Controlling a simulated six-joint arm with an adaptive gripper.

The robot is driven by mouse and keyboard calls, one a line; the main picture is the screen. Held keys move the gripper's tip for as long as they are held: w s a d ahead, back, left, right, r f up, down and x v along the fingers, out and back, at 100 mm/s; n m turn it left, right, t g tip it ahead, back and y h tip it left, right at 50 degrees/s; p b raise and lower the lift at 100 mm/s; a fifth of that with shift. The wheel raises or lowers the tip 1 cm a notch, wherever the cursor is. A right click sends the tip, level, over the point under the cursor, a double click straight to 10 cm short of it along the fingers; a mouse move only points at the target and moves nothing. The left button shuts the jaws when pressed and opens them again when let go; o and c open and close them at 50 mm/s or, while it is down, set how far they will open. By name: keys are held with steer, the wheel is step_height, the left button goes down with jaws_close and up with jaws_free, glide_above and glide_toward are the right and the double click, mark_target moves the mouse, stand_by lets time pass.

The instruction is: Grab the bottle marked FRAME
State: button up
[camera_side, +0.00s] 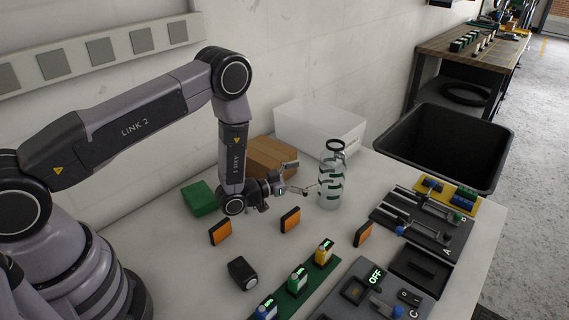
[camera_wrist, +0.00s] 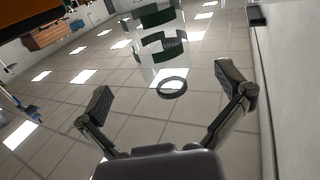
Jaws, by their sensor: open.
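A tall clear bottle with dark green bands (camera_side: 331,185) and a black ring on its cap stands upright on the white table in the side view. It also shows upside down in the wrist view (camera_wrist: 163,45), ahead of and between the fingers. I cannot read a FRAME mark on it. My gripper (camera_side: 303,178) is open and sideways, just left of this bottle. In the wrist view my gripper (camera_wrist: 166,84) has its fingers wide apart with nothing held.
A white box (camera_side: 320,130) and a cardboard box (camera_side: 272,155) stand behind. A green box (camera_side: 200,198), orange blocks (camera_side: 290,219) and a black block (camera_side: 242,272) lie around the arm. A black bin (camera_side: 445,112) is beyond the table; tool trays (camera_side: 405,235) sit at right.

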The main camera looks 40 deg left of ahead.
mark_target(332, 172)
step_height(332, 172, down, 2)
steer(key=shift+f, duration=0.1)
steer(key=shift+x, duration=3.8)
steer(key=shift+c, duration=0.3)
steer(key=c, duration=1.1)
steer(key=shift+r, duration=0.25)
